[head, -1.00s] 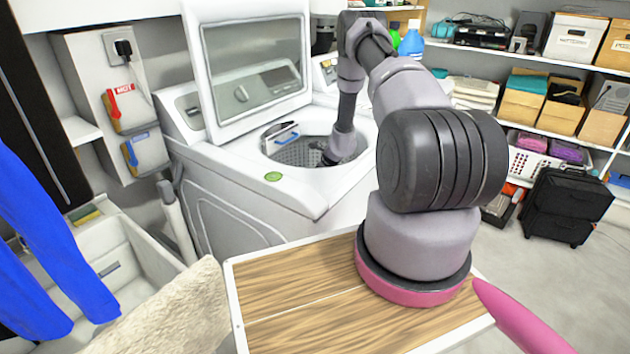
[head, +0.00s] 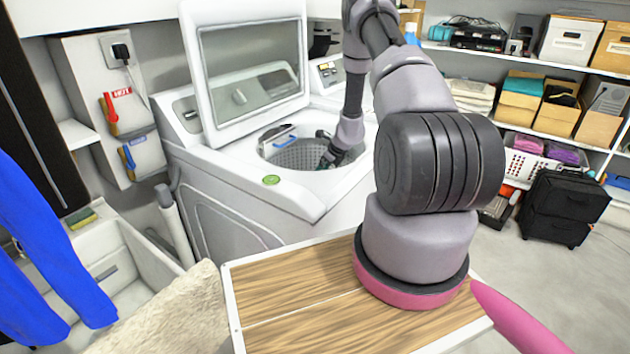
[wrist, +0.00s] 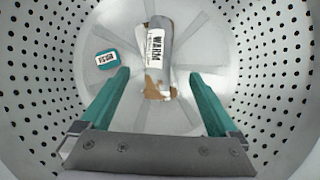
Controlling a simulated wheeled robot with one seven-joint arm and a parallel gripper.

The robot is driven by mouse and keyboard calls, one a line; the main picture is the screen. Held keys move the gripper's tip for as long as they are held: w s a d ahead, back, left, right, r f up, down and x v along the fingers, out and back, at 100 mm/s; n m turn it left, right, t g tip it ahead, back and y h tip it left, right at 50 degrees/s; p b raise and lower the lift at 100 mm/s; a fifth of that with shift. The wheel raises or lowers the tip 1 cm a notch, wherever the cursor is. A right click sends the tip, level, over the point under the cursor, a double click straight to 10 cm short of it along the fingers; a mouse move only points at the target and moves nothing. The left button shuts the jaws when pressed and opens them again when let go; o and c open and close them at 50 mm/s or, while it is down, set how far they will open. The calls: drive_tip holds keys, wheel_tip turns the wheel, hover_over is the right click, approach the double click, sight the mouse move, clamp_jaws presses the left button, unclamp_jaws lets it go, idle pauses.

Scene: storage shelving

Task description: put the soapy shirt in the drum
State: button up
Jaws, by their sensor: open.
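The drum (head: 288,157) is the perforated metal tub of the open top-loading washer. My gripper (head: 325,161) is inside its mouth, pointing down. In the wrist view my gripper (wrist: 158,76) has its teal fingers spread with nothing held. Beyond and between the fingertips, a grey rolled item (wrist: 159,45) with a white label and brown patches lies on the drum floor (wrist: 215,60). A small teal item (wrist: 106,59) with a white label lies to its left. I cannot tell for sure whether either is the soapy shirt; no soap suds are visible.
The washer lid (head: 250,70) stands open behind the drum. A wood-topped surface (head: 290,295) is in front. At left are a sink basin (head: 135,255), hanging blue cloth (head: 45,250) and a beige fluffy cloth (head: 175,315).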

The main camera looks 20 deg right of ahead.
drive_tip(key=s+a+r+n+y, duration=0.1)
drive_tip(key=s+a+r+n, duration=0.25)
drive_tip(key=r, duration=0.95)
drive_tip(key=s+a+r+n, duration=0.3)
drive_tip(key=a+r+n, duration=0.15)
drive_tip(key=r, duration=0.85)
drive_tip(key=s+a+r+n+y, duration=0.1)
drive_tip(key=s+a+r+n, duration=0.25)
drive_tip(key=r, duration=0.95)
drive_tip(key=s+a+r+n+h, duration=0.1)
drive_tip(key=s+a+r+n, duration=0.3)
drive_tip(key=s+r+n, duration=0.6)
drive_tip(key=s+r+n+t+h, duration=0.1)
drive_tip(key=s+r+n, duration=0.1)
drive_tip(key=s, duration=0.6)
drive_tip(key=s+d+r+n+t+h, duration=0.1)
drive_tip(key=s+r, duration=0.1)
drive_tip(key=s, duration=0.7)
drive_tip(key=shift+d+n, duration=0.15)
drive_tip(key=shift+n, duration=0.2)
drive_tip(key=shift+w, duration=0.1)
